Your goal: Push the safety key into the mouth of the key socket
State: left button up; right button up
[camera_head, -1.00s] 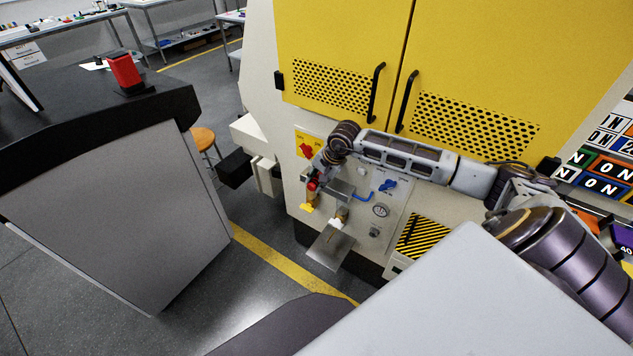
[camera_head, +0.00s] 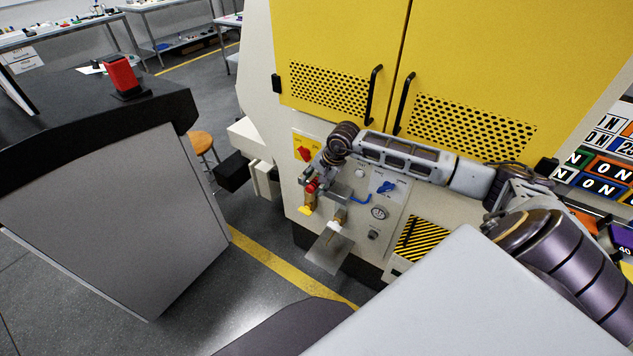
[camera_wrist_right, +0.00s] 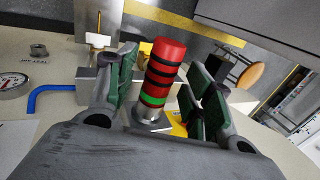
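A red cylinder with black bands and one green band, seemingly the safety key (camera_wrist_right: 164,72), stands in a silver collar (camera_wrist_right: 150,118) in the right wrist view. Whether this collar is the key socket's mouth I cannot tell. My right gripper (camera_wrist_right: 165,85) has its green-padded fingers on either side of the cylinder, with narrow gaps showing, so it looks open. In the head view my right gripper (camera_head: 311,187) is small and reaches down at the machine's front panel. The cylinder's far side is hidden. My left gripper is in neither view.
A metal plate (camera_head: 328,252) juts out right of the gripper. A dark-topped counter (camera_head: 70,120) stands at left, with open floor between.

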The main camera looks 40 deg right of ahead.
aim_at(310, 188)
jog(key=shift+a, duration=0.15)
jog(key=shift+s+a, duration=0.1)
jog(key=shift+a, duration=0.1)
jog(key=shift+s+a+r+p, duration=0.1)
jog(key=shift+s+a+p, duration=0.25)
jog(key=shift+a+p, duration=0.3)
jog(key=shift+s+a+p, duration=0.3)
jog(key=shift+a+p, duration=0.15)
jog(key=shift+a, duration=0.4)
jog(key=a, duration=0.1)
jog(key=s+a+p, duration=0.1)
jog(key=a, duration=0.1)
jog(key=s+a+p, duration=0.1)
jog(key=a, duration=0.1)
jog(key=shift+s+a, duration=0.1)
jog(key=shift+a, duration=0.1)
jog(key=shift+p, duration=0.4)
